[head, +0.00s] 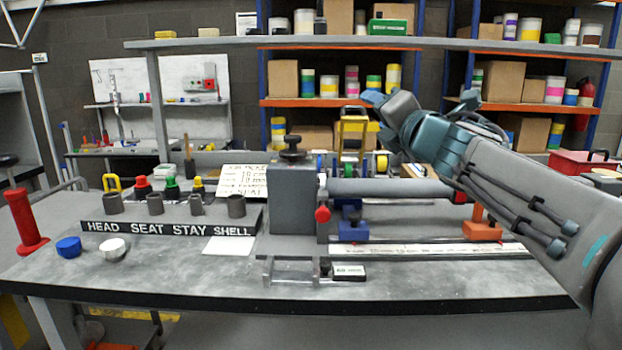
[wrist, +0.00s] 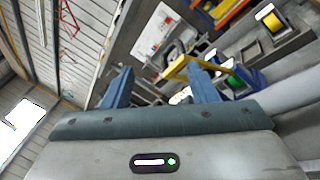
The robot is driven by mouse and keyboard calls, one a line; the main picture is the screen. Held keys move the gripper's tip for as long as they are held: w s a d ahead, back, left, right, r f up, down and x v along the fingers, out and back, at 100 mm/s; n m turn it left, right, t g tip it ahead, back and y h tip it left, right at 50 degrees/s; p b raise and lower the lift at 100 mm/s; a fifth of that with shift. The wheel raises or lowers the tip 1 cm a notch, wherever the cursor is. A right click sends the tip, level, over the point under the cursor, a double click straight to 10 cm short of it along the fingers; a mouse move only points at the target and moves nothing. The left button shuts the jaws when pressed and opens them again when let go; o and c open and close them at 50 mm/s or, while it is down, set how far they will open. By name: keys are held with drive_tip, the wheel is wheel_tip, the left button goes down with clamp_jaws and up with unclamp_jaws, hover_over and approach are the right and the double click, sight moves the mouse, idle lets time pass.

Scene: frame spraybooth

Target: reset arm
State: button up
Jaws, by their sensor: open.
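My gripper (head: 374,97) is raised above the bench at the right, with my arm coming in from the right edge. In the wrist view my gripper (wrist: 160,90) shows two blue fingers spread apart with nothing held between them. In the head view the fingers point left, and their tips are small. The gripper is above the long grey tube (head: 395,187) of the bench fixture and apart from it. A yellow frame (head: 353,124) stands just behind and left of the gripper; part of it shows between the fingers in the wrist view (wrist: 178,68).
The grey bench (head: 160,275) holds a grey block (head: 293,200) with a dark knob, a labelled rack (head: 170,226) with several cups, a red-handled post (head: 22,220), and blue (head: 68,247) and white (head: 112,249) caps. Shelves (head: 335,102) stand behind.

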drive_tip(key=s+d+f+m+g+h+p, duration=0.2)
drive_tip(key=s+d+m+g+h+p, duration=0.15)
drive_tip(key=m+p, duration=0.4)
drive_tip(key=s+d+f+m+g+h+p, duration=0.25)
drive_tip(key=d+m+h+p, duration=0.2)
drive_tip(key=m, duration=0.65)
drive_tip(key=s+a+f+m+g+p, duration=0.2)
drive_tip(key=s+f+m+g+p, duration=0.1)
drive_tip(key=s, duration=0.3)
drive_tip(key=s+a+f+m+g+y+p, duration=0.1)
drive_tip(key=s+a+f+m+g+p, duration=0.1)
drive_tip(key=s, duration=0.5)
drive_tip(key=s+a+f+m+g+y+p, duration=0.1)
drive_tip(key=s+f+m+g+p, duration=0.2)
drive_tip(key=s+m+p, duration=0.3)
drive_tip(key=shift+s+a+f+g+p, duration=0.4)
drive_tip(key=shift+g+p, duration=0.2)
drive_tip(key=shift+g, duration=0.2)
drive_tip(key=shift+w+r+m, duration=0.1)
drive_tip(key=shift+m, duration=0.15)
